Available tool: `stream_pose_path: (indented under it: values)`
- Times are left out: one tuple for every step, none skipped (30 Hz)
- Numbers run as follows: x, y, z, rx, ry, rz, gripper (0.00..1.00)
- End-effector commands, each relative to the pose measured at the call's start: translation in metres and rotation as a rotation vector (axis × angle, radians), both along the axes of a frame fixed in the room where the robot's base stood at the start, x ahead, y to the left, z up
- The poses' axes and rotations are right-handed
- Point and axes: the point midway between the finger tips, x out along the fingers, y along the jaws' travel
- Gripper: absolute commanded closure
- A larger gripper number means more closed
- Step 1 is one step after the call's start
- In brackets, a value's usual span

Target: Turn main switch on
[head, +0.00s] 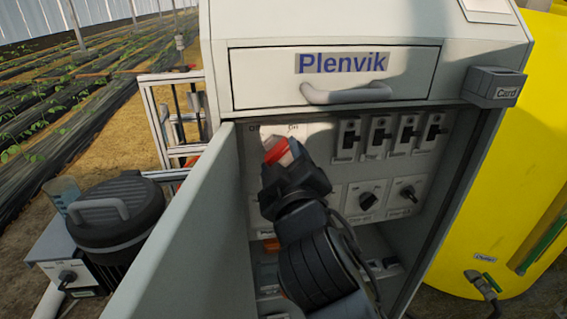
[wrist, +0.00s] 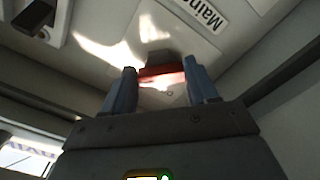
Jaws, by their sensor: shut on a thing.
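The main switch has a red handle (head: 275,151) at the upper left of the panel inside the open cabinet. Partly legible marks, seemingly "Off" and "On", sit above it. My gripper (head: 283,163) reaches into the cabinet and covers the lower part of the switch. In the wrist view, the blue-grey fingers of my gripper (wrist: 164,74) stand on both sides of the red handle (wrist: 162,73) and are shut on it. A label beginning "Main" (wrist: 208,14) is on the panel beside it. Which mark the handle points to cannot be told.
The open cabinet door (head: 185,230) stands close to the left of my arm. Several small black switches (head: 390,138) and two rotary knobs (head: 368,201) lie to the right on the panel. A drawer with a handle (head: 346,93) is above. A yellow tank (head: 505,180) stands at right.

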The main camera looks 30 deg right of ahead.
Motion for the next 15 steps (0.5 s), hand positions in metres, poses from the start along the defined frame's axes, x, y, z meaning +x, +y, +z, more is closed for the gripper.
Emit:
stream_pose_path:
  values:
    - [-0.0002,-0.0003,-0.0026,0.005,0.004,-0.001,0.72]
    - [-0.0002,-0.0002,-0.0025,0.006,0.004,-0.001,0.72]
    - [-0.0002,-0.0002,-0.0025,0.007,0.004,-0.001,0.72]
    - [-0.0002,-0.0002,-0.0025,0.007,0.004,-0.001,0.72]
    - [-0.0002,-0.0003,-0.0025,0.007,0.004,-0.001,0.72]
    - [-0.0002,-0.0002,-0.0025,0.006,0.005,-0.001,0.72]
    - [-0.0002,-0.0002,-0.0025,0.006,0.005,-0.001,0.72]
    - [-0.0002,-0.0002,-0.0025,0.006,0.005,-0.001,0.72]
    - [-0.0002,-0.0002,-0.0025,0.006,0.005,-0.001,0.72]
    - [-0.0002,-0.0002,-0.0025,0.006,0.005,-0.001,0.72]
    - [-0.0002,-0.0002,-0.0025,0.006,0.005,-0.001,0.72]
    - [-0.0002,-0.0002,-0.0025,0.006,0.005,-0.001,0.38]
    - [-0.0002,-0.0002,-0.0025,0.006,0.005,-0.001,0.35]
    - [-0.0001,-0.0001,-0.0023,0.006,0.004,-0.001,0.32]
    - [-0.0002,-0.0001,-0.0021,0.004,0.004,-0.001,0.29]
